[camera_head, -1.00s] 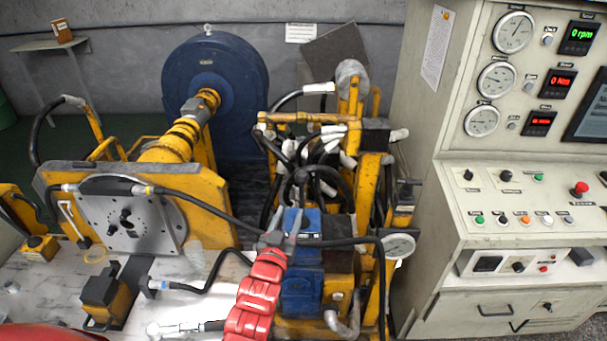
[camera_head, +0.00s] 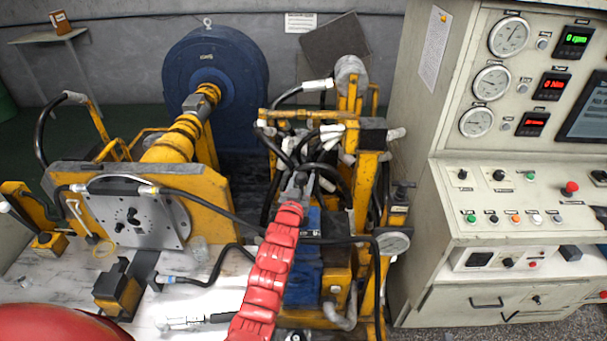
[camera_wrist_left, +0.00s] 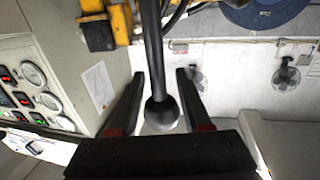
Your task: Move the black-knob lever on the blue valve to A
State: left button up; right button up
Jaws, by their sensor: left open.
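The blue valve (camera_head: 303,285) stands in the middle of the head view, on the yellow-framed rig, partly hidden by my red left arm. My left gripper (camera_head: 299,183) is small in that view, at the arm's far end above the valve. In the left wrist view, the lever (camera_wrist_left: 153,45) is a dark rod coming down from the top to a round black knob (camera_wrist_left: 161,113). The two fingers are open, one on each side of the knob, with gaps visible. The A mark cannot be made out. My right gripper is not in view.
Hoses and yellow frame posts (camera_head: 362,190) crowd around the valve. A black hose (camera_head: 335,240) crosses in front of it. A pressure gauge (camera_head: 394,243) sits close on the right. The control cabinet (camera_head: 430,270) stands further right.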

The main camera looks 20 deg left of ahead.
pick_arm(q)
jog(key=shift+w, duration=0.55)
grip_shut()
